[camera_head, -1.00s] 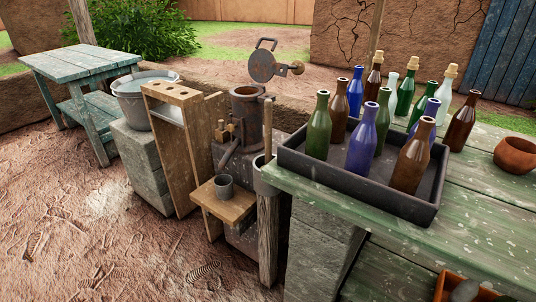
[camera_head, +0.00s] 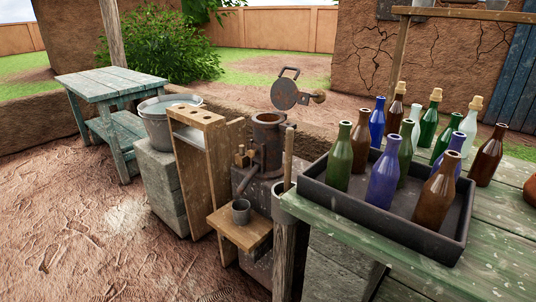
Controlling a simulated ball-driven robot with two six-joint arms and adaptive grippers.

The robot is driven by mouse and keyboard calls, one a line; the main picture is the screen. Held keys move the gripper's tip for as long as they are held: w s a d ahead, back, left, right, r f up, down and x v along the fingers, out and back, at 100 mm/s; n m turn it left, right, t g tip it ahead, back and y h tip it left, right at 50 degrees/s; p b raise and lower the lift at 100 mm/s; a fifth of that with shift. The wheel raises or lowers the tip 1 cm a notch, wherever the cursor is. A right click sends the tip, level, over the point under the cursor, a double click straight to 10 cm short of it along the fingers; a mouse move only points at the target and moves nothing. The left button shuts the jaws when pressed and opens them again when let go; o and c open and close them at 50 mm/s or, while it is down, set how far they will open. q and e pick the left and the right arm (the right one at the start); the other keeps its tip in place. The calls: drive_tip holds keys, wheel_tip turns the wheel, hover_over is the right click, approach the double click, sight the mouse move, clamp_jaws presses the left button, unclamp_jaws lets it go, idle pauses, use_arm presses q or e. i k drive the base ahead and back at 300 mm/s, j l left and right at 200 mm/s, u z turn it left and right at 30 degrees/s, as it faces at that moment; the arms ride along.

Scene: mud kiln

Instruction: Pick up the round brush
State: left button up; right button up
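No round brush can be made out for certain. A thin upright wooden stick (camera_head: 288,158) rises from a grey holder (camera_head: 282,190) at the left corner of the green bench; its lower end is hidden, so I cannot tell whether it is the brush's handle. Neither of my grippers is in view.
A dark tray (camera_head: 400,230) with several bottles stands on the green bench (camera_head: 490,265). Left of it are a rusty furnace (camera_head: 268,140) with a raised lid, a small cup (camera_head: 241,211) on a wooden shelf, a wooden rack (camera_head: 190,165), a water bucket (camera_head: 157,128) and a blue-green table (camera_head: 108,87).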

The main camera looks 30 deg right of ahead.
sight(289, 130)
drive_tip(key=i+j+z, duration=0.1)
drive_tip(key=z, duration=0.3)
drive_tip(key=j+z, duration=0.25)
drive_tip(key=z, duration=0.15)
drive_tip(key=i, duration=0.05)
